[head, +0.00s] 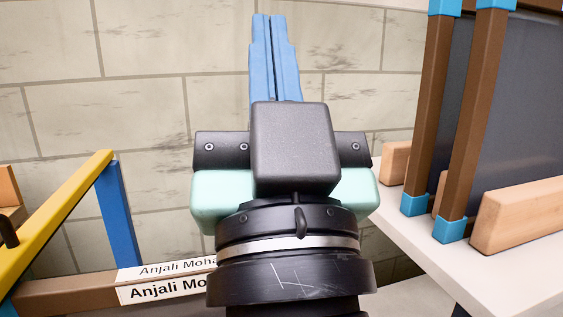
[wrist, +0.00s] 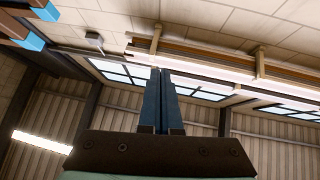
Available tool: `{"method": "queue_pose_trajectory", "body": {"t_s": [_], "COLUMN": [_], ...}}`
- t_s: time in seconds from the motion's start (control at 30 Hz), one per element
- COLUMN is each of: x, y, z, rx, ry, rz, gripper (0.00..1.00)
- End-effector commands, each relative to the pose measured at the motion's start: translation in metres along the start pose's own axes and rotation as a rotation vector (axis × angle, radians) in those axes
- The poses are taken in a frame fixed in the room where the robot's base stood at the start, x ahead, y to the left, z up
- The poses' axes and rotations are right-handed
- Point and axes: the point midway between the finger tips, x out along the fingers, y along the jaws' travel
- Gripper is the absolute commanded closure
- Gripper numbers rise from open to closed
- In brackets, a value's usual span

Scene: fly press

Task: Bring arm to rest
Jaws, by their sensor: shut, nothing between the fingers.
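My gripper (head: 268,18) points up in the middle of the head view, in front of the block wall. Its two blue fingers lie side by side, shut, with nothing between them. The fingers also show in the wrist view (wrist: 161,72), against the upper wall and windows. The black wrist housing hides what lies behind it in the head view.
On the right, a white table (head: 415,232) carries a frame of brown posts (head: 476,120) with blue ends and a wooden block (head: 532,212). On the left are a yellow bar (head: 55,220), a blue post (head: 119,215) and a name label (head: 165,290). The wall (head: 150,110) stands behind.

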Motion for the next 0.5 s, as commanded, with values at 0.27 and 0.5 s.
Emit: {"method": "queue_pose_trajectory", "body": {"t_s": [0.27, 0.5], "x": [0.04, 0.088], "y": [0.001, -0.002], "z": [-0.081, -0.134], "rx": [-0.129, -0.128], "ry": [0.094, 0.091], "rz": [0.073, 0.073], "gripper": [1.0, 1.0]}}
